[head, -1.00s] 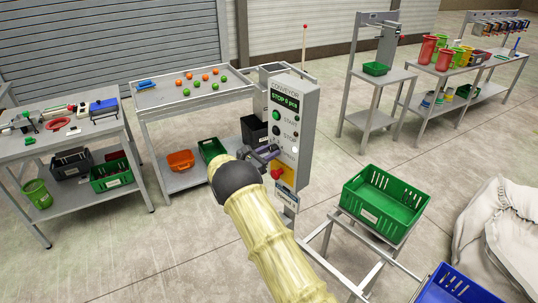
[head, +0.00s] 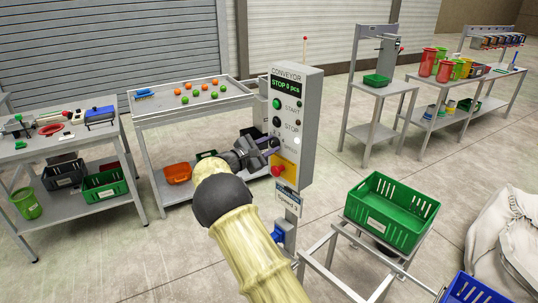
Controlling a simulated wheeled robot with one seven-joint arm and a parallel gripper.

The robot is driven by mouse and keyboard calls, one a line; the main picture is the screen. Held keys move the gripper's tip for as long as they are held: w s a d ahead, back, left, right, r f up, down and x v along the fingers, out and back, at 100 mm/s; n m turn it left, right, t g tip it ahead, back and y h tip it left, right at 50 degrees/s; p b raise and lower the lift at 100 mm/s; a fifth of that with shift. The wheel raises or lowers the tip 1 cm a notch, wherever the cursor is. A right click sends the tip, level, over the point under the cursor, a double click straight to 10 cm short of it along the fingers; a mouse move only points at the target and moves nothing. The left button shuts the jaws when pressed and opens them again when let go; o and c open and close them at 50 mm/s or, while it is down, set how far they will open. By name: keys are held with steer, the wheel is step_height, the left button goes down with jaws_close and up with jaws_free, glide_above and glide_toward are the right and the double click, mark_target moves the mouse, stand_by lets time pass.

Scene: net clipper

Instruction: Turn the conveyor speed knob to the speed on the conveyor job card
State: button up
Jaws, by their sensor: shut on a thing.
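The grey conveyor control box (head: 306,110) stands upright at the centre, its display reading "STOP 0 pcs". It has a green start button (head: 276,103) and a black stop button (head: 277,122). My gripper (head: 270,147) is at the panel face below the stop button, shut on the conveyor speed knob. The knob and its scale are hidden by my fingers and wrist, so its setting cannot be read. The conveyor job card (head: 288,196) hangs below the box and reads "Speed 3".
A red emergency button (head: 278,171) on a yellow plate sits just under my gripper. A blue fitting (head: 286,235) is on the post below. A green crate (head: 391,212) stands on a frame at right. A table with fruit (head: 185,103) is behind.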

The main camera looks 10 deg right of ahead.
steer(key=shift+a, duration=0.1)
stand_by(0.4)
steer(key=o, duration=1)
steer(key=b+v, duration=0.3)
steer(key=v, duration=1.4)
steer(key=shift+s+a+b, duration=0.2)
steer(key=shift+b, duration=0.15)
